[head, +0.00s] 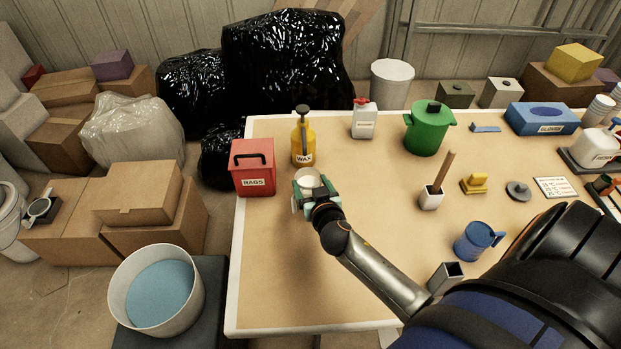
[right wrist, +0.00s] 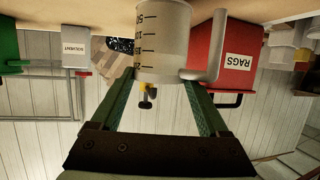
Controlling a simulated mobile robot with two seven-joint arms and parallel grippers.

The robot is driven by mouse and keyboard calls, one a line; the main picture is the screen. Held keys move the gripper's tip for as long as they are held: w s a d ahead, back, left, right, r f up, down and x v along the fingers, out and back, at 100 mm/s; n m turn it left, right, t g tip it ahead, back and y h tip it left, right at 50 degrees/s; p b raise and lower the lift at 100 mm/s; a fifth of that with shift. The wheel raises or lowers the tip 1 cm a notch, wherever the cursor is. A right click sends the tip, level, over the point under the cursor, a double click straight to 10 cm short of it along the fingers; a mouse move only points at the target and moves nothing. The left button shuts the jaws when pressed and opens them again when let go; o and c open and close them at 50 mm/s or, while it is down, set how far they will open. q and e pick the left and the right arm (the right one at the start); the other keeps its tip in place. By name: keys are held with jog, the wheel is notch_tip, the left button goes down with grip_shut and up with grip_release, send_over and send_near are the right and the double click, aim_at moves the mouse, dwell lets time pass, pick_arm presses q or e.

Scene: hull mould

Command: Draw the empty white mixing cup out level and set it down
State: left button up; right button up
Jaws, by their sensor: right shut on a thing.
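The white mixing cup (head: 307,179) is on the left part of the table, in front of the yellow wax bottle (head: 303,140). In the right wrist view, which is upside down, the cup (right wrist: 161,38) shows dark measuring marks and a side handle. My right gripper (head: 309,187) is shut on the cup, with one green finger on each side in the right wrist view (right wrist: 160,78). The cup looks upright. I cannot tell whether its base touches the table, and its inside is hard to make out. My left gripper is not in view.
The red rags box (head: 254,171) stands close left of the cup. The white solvent bottle (head: 364,119) and green pot (head: 428,130) stand further back. A brush pot (head: 431,198) and blue jug (head: 476,241) are to the right. The table's front left (head: 285,280) is clear.

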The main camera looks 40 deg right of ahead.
jog(key=shift+s+a+b, duration=0.1)
jog(key=shift+s+a, duration=0.4)
jog(key=shift+s, duration=0.3)
jog(key=shift+s+a+b, duration=0.1)
jog(key=shift+s+a, duration=0.35)
jog(key=shift+s, duration=0.4)
jog(key=shift+s+a+b, duration=0.1)
jog(key=shift+s+a, duration=0.4)
jog(key=shift+s, duration=0.3)
jog(key=shift+r, duration=0.2)
jog(key=shift+r+p, duration=1.7)
jog(key=shift+r, duration=0.15)
jog(key=shift+r, duration=0.1)
